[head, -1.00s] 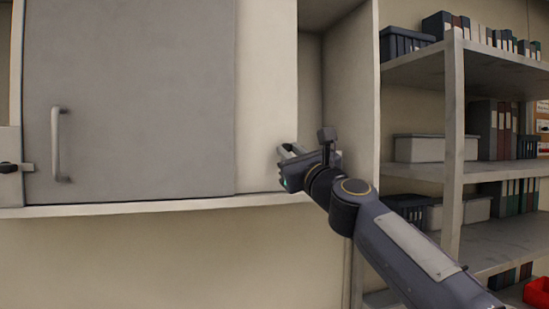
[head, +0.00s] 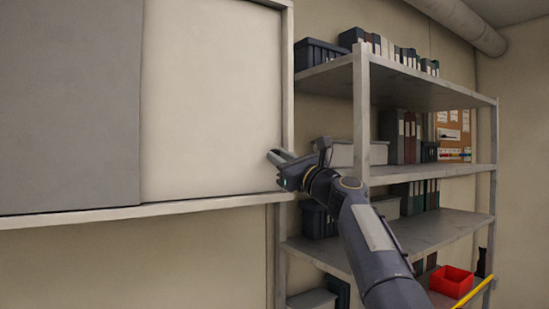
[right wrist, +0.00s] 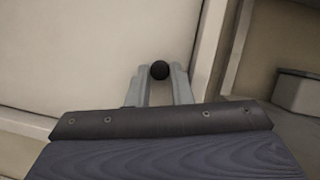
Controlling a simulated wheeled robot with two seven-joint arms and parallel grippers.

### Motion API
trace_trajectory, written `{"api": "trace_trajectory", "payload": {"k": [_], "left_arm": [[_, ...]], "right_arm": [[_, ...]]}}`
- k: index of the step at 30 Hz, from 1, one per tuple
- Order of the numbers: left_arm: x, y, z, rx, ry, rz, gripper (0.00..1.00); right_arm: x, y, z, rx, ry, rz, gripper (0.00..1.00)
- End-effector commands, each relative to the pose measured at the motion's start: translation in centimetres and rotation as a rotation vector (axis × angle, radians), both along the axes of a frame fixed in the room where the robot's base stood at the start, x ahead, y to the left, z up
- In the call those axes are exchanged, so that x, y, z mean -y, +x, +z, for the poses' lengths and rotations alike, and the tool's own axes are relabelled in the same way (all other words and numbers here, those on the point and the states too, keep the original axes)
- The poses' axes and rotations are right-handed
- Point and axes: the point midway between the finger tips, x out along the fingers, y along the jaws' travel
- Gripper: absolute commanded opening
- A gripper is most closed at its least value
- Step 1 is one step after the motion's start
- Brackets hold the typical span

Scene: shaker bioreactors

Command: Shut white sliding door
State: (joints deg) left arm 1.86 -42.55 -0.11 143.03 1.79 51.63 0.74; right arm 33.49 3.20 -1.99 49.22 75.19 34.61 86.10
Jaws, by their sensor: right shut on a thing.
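The white sliding door (head: 210,105) is a plain cream panel on the wall cabinet, to the right of a grey panel (head: 68,105). Its right edge stands at the cabinet's right side post (head: 288,85), and I see no open gap between them. My right gripper (head: 274,157) is at the lower right of the door. In the right wrist view its fingers (right wrist: 159,80) are shut on a small round black knob (right wrist: 159,70) on the door. My left gripper is out of view.
A metal shelf rack (head: 362,110) with binders and boxes stands close to the right of the cabinet. A red bin (head: 452,281) sits on its lower shelf. The cabinet's bottom ledge (head: 150,209) runs below the door.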

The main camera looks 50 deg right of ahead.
Motion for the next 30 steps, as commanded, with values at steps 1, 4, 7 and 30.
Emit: {"api": "trace_trajectory", "payload": {"k": [1,4,7,30], "left_arm": [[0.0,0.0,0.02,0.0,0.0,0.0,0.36],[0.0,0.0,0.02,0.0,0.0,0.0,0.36],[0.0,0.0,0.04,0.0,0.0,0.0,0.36],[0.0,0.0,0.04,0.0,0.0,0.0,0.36]], "right_arm": [[0.22,-0.12,0.09,0.002,0.0,-0.006,0.0],[0.26,-0.15,0.11,0.002,0.001,-0.008,0.0],[0.29,-0.18,0.13,0.003,0.001,-0.009,0.0],[0.31,-0.19,0.13,0.002,0.001,-0.011,0.41]]}}
